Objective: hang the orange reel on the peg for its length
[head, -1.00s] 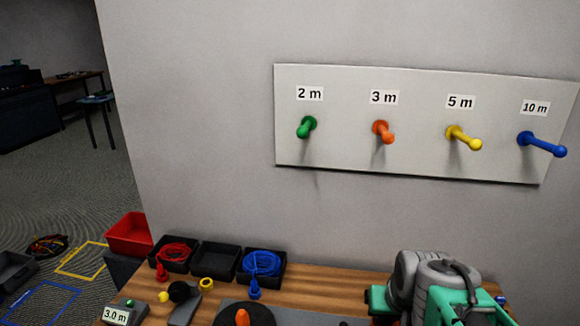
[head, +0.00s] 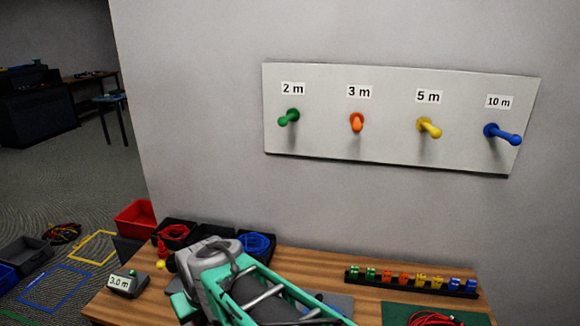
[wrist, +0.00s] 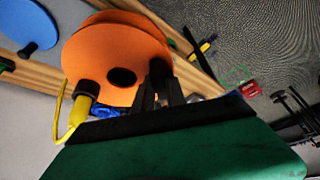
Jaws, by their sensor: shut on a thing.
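The orange reel (wrist: 118,52) fills the upper left of the wrist view, a disc with a dark centre hole. My gripper (wrist: 158,84) is shut on it at its lower right edge. A yellow plug (wrist: 84,104) and a short yellow cable show by the reel's lower left. In the head view my arm hides the reel and gripper. A pale wall board holds the green 2 m peg (head: 288,117), orange 3 m peg (head: 357,123), yellow 5 m peg (head: 429,127) and blue 10 m peg (head: 502,134); all are bare. A display (head: 127,283) reads 3.0 m.
The wooden bench (head: 370,300) carries black trays with a red cable (head: 174,233) and a blue cable (head: 256,244). A rack of coloured connectors (head: 410,280) stands at right. A red bin (head: 135,217) is at left. The wall space before the pegs looks clear.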

